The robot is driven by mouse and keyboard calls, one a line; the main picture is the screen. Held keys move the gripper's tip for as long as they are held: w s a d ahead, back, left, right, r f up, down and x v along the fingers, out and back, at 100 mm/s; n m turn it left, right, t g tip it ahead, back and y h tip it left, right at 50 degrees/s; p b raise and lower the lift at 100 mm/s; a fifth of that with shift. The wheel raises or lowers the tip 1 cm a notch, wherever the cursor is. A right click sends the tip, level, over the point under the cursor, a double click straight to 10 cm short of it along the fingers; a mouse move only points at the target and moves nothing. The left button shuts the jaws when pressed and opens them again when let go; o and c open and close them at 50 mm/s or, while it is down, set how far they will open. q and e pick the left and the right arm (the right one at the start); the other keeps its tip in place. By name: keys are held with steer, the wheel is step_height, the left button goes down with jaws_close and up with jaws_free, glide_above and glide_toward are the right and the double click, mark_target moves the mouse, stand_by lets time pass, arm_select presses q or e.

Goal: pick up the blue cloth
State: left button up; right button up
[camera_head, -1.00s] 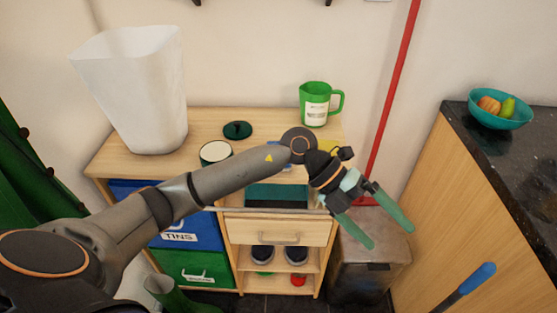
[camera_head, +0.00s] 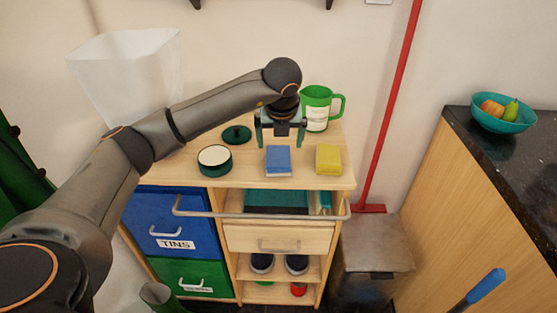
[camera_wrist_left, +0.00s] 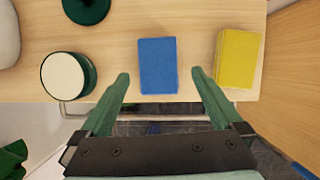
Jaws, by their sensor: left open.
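The blue cloth (camera_head: 278,160) is a folded blue block lying flat on the wooden cabinet top, near its front edge. In the left wrist view the blue cloth (camera_wrist_left: 158,66) lies ahead of the fingertips, centred between their lines and apart from them. My left gripper (camera_head: 280,139) is open and empty above the cabinet top, just behind the cloth in the head view. Its two green fingers also show in the left wrist view (camera_wrist_left: 164,83). My right gripper is not in view.
A yellow cloth (camera_head: 328,159) lies right of the blue one. A round tin (camera_head: 215,160), a dark green lid (camera_head: 237,134), a green jug (camera_head: 316,108) and a white bin (camera_head: 125,75) stand around. A metal rail (camera_head: 265,215) runs along the cabinet front.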

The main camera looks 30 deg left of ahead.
mark_target(278, 154)
arm_select(q)
steer(key=shift+x, duration=3.05)
steer(key=shift+a, duration=0.15)
steer(key=shift+f, duration=0.25)
steer(key=c, duration=1.3)
steer(key=shift+r, duration=0.2)
